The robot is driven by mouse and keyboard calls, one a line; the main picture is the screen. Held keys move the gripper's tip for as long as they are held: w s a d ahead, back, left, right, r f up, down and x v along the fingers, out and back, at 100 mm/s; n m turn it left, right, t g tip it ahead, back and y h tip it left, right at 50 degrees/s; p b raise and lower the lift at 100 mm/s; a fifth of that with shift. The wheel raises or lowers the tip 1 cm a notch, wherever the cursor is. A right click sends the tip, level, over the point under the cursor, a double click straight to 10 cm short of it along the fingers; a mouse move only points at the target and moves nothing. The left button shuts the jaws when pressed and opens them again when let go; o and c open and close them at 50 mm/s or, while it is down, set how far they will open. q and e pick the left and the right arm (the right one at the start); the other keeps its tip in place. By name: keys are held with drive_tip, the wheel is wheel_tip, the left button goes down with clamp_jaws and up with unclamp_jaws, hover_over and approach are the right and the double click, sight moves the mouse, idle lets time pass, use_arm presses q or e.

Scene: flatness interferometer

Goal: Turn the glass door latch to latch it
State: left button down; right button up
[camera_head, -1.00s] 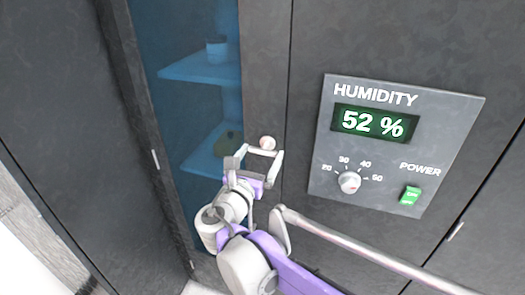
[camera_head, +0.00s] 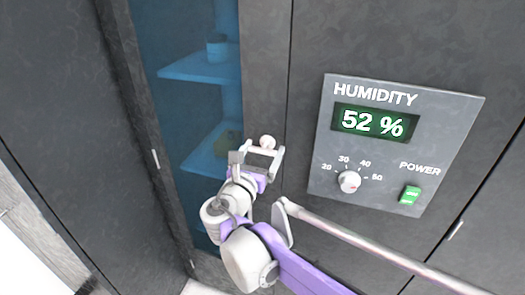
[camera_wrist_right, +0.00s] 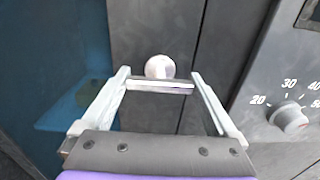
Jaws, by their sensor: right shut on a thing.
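The glass door (camera_head: 172,40) is a tall blue pane in a dark frame, and it looks closed. Its latch (camera_head: 267,142) is a pale round knob with a light bar, on the dark frame to the right of the glass. It also shows in the right wrist view (camera_wrist_right: 160,67), where the bar lies nearly level. My right gripper (camera_head: 262,151) is at the latch, with its two fingers at the bar's ends, shut on it. The fingers also show in the right wrist view (camera_wrist_right: 159,82). My left gripper is out of view.
A grey humidity panel (camera_head: 320,165) reading 52 % is to the right, with a dial (camera_head: 349,181) and a green power switch (camera_head: 410,195). Shelves (camera_head: 200,68) with small objects show behind the glass. Dark cabinet fronts surround the door.

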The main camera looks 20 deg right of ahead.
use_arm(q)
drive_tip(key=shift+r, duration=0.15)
use_arm(e)
drive_tip(key=m+p, duration=0.2)
drive_tip(key=m, duration=0.2)
drive_tip(key=shift+r, duration=0.1)
drive_tip(key=m+p, duration=0.1)
drive_tip(key=m, duration=0.3)
drive_tip(key=shift+m+p, duration=0.35)
drive_tip(key=shift+m, duration=0.05)
drive_tip(key=m+p, duration=0.1)
drive_tip(key=m, duration=0.3)
drive_tip(key=shift+p, duration=0.35)
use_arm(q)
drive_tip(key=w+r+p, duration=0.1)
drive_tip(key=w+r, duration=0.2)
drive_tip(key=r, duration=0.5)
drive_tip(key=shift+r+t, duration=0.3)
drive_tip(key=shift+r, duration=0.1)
use_arm(e)
drive_tip(key=shift+m, duration=2.1)
